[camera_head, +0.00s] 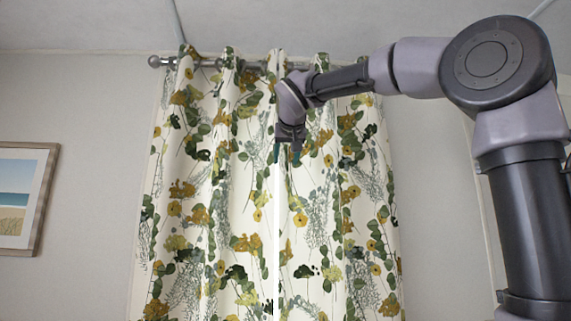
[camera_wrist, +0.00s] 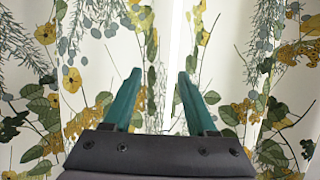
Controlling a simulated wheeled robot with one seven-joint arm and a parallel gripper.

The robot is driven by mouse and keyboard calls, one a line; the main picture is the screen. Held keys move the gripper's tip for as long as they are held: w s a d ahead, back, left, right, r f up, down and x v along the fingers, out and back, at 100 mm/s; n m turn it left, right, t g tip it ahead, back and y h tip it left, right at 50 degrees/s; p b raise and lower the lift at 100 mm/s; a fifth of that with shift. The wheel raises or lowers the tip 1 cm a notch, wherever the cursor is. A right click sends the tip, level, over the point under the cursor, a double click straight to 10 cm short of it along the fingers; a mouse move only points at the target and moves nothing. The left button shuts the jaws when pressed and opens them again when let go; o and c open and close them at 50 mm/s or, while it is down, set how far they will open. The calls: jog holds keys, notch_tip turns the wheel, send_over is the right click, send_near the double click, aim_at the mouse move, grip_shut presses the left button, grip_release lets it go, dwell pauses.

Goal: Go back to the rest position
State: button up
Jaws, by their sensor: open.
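My gripper (camera_head: 288,153) hangs from my raised arm in front of the floral curtains (camera_head: 215,220) in the head view. Its fingers point down. In the wrist view my gripper (camera_wrist: 158,85) shows two teal fingers, apart, with nothing between them. Behind the fingers the curtains (camera_wrist: 225,50) fill the wrist view. I cannot tell how far the fingertips are from the cloth.
The curtains hang from a metal rod (camera_head: 205,63), with a narrow bright gap (camera_head: 276,240) between the two panels. A framed beach picture (camera_head: 22,200) hangs on the left wall. The ceiling (camera_head: 330,22) is above my arm. No floor or worktop shows.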

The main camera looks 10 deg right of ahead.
jog(key=shift+d, duration=0.1)
dwell(0.4)
jog(key=s+d+f+m+g, duration=0.1)
jog(key=s+d+f+g, duration=0.1)
jog(key=s+d+f, duration=0.5)
jog(key=s+d+f+g, duration=0.25)
jog(key=d+f, duration=0.25)
jog(key=f, duration=0.5)
jog(key=s+d+f+m+g+y, duration=0.2)
jog(key=s+d+f+m, duration=0.1)
jog(key=s+f, duration=1.1)
notch_tip(320, 180, down, 4)
jog(key=shift+s+d, duration=0.35)
jog(key=shift+d, duration=0.15)
